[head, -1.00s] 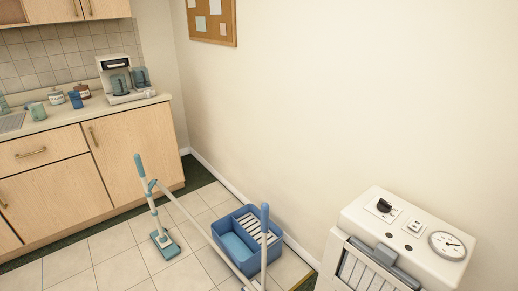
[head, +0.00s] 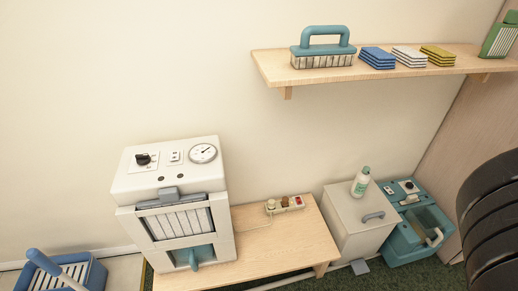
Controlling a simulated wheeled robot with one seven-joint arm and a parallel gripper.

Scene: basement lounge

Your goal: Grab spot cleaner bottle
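A teal machine (head: 416,230) stands right of the bin. A low wooden bench (head: 275,245) carries a white machine with a gauge (head: 172,205) and a power strip (head: 284,204). A wall shelf (head: 385,68) holds a brush and sponges. Black ribbed rolls (head: 492,225) fill the right edge.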

